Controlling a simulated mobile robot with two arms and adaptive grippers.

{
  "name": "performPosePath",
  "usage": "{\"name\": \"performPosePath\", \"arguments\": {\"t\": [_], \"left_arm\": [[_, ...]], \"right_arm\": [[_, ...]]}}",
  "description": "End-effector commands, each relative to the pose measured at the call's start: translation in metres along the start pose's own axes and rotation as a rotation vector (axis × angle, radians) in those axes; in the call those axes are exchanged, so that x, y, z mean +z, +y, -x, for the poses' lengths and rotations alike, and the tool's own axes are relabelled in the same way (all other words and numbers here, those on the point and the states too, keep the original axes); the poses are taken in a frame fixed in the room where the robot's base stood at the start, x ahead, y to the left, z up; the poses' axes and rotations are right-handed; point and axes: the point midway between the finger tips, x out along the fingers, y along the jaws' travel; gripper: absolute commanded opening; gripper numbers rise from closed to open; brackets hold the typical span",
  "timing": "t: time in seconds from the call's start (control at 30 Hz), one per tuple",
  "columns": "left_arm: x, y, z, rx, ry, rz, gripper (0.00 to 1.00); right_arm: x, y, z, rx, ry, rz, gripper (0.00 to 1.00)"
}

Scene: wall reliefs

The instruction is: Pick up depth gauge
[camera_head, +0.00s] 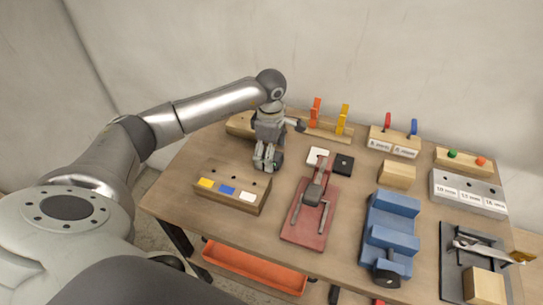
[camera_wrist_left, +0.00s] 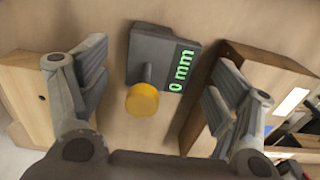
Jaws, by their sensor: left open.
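The depth gauge (camera_wrist_left: 150,58) is a dark grey block with a green "0 mm" display and a short stem ending in a yellow knob. It lies on the wooden table between the spread fingers of my left gripper (camera_wrist_left: 155,100) in the left wrist view. The fingers are open and do not appear to touch it. In the head view my left gripper (camera_head: 266,165) points down over the back left of the table and hides most or all of the gauge. My right gripper is not in view.
A wooden block with coloured labels (camera_head: 232,187) stands just in front of my left gripper. Another wooden block (camera_head: 240,124) is behind it. A red plate with a clamp (camera_head: 302,229), a blue vise (camera_head: 390,232) and a white-labelled block (camera_head: 468,191) are to the right.

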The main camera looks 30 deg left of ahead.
Motion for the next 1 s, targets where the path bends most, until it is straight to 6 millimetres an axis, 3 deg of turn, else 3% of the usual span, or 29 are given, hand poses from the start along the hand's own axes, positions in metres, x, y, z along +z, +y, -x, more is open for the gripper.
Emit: {"name": "performPosePath", "arguments": {"t": [0.13,0.37,0.77,1.0], "left_arm": [[0.0007,-0.0006,-0.0128,-0.001,-0.001,0.0,0.83],[0.0006,-0.0002,-0.0145,0.001,-0.001,-0.001,0.83],[0.0005,-0.0002,-0.0141,0.001,-0.001,-0.001,0.32],[0.0006,0.0001,-0.0133,0.002,-0.001,-0.001,0.29]], "right_arm": [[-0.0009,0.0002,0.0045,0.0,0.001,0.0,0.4],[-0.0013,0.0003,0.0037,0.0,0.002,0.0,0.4],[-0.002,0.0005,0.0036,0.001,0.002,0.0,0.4],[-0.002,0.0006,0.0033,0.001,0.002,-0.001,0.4]]}}
